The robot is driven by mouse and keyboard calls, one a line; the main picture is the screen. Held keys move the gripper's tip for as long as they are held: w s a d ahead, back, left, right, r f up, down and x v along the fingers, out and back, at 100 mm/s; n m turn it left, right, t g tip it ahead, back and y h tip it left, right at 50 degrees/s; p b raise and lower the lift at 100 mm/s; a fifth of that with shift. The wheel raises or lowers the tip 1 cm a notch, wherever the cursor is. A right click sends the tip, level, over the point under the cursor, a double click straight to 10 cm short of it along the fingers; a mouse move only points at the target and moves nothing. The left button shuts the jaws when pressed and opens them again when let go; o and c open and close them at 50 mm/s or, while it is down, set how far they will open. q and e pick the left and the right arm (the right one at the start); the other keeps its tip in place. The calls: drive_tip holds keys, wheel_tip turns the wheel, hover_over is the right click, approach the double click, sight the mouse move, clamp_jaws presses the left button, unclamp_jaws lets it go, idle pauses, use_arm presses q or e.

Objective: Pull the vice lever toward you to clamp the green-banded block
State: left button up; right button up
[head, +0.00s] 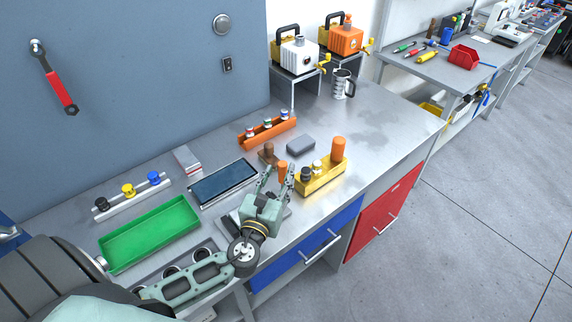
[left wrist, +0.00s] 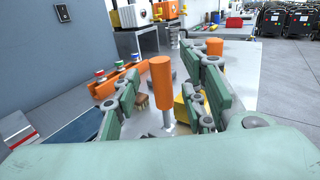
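The vice lever's orange handle (head: 282,171) stands upright on the bench. In the left wrist view the orange handle (left wrist: 161,82) sits on a thin grey stem. My left gripper (head: 274,180) is open, one finger on each side of the handle. In the left wrist view its fingers (left wrist: 163,85) show gaps to the handle. The vice body is mostly hidden behind my gripper and arm. A brown piece (head: 268,153) shows just behind the handle. I cannot make out a green band on it. My right gripper is not in view.
A yellow block (head: 322,179) with knobs and a thicker orange cylinder (head: 338,148) stands close right of my gripper. Behind are an orange rack (head: 266,132) with colour-banded pieces and a grey box (head: 301,144). A dark tablet (head: 223,183) and green tray (head: 150,235) lie left.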

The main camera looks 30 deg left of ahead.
sight(281, 170)
use_arm(q)
drive_tip(key=shift+w+a+r, duration=0.1)
drive_tip(key=shift+w+a, duration=0.05)
drive_tip(key=shift+w, duration=0.45)
drive_tip(key=shift+w+a+r, duration=0.1)
drive_tip(key=shift+w, duration=0.5)
drive_tip(key=shift+w+f+p, duration=0.1)
drive_tip(key=shift+w+p, duration=0.2)
drive_tip(key=shift+w, duration=0.1)
drive_tip(key=shift+w+a+f, duration=0.1)
drive_tip(key=shift+w, duration=0.2)
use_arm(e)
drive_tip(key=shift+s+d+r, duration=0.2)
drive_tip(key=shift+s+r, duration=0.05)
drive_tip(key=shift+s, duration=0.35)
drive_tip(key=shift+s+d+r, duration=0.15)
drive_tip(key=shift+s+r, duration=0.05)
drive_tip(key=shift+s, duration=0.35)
use_arm(q)
drive_tip(key=shift+c, duration=0.5)
drive_tip(key=c, duration=0.8)
clamp_jaws()
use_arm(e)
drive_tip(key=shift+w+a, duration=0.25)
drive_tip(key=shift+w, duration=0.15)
